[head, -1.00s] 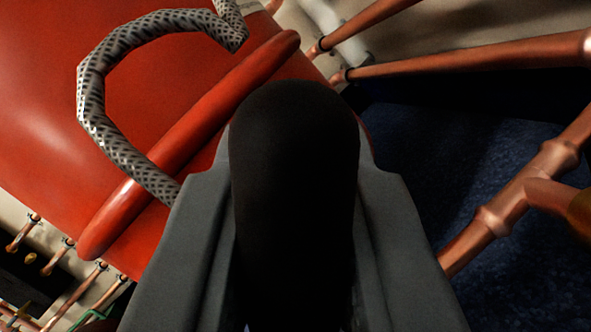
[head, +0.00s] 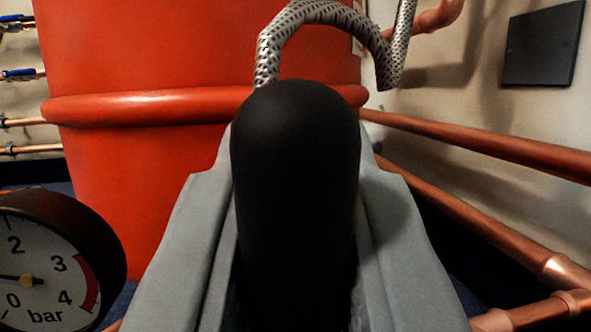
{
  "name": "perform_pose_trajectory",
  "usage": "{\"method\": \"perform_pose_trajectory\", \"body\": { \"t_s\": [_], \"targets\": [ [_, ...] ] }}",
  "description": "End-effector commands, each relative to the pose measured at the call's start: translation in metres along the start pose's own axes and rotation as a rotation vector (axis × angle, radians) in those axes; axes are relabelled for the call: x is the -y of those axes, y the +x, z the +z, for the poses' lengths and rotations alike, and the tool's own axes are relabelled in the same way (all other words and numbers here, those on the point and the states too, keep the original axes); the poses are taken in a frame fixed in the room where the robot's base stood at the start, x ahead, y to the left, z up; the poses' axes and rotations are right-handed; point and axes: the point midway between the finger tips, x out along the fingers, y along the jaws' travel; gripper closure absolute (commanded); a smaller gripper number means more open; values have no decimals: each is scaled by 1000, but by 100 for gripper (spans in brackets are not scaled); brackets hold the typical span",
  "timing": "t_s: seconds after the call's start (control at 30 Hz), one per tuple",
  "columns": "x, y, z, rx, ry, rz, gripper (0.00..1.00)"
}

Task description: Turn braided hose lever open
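A grey braided hose (head: 325,14) arches in front of the red tank at the top and bends sharply at right. Its lower left end runs behind my gripper (head: 295,130).
The red tank (head: 150,60) with a raised rim stands ahead. A pressure gauge (head: 40,260) is close at lower left. Copper pipes (head: 480,145) run along the right wall, under a dark panel (head: 543,45). Small blue handles (head: 20,74) sit on pipes at far left.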

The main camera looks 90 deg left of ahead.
Motion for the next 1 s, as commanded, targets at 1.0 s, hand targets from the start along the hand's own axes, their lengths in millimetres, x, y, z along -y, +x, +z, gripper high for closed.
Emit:
{"method": "perform_pose_trajectory", "body": {
  "t_s": [1.0],
  "targets": [
    [-2,-2,1,-5,-31,-12,61]
  ]
}}
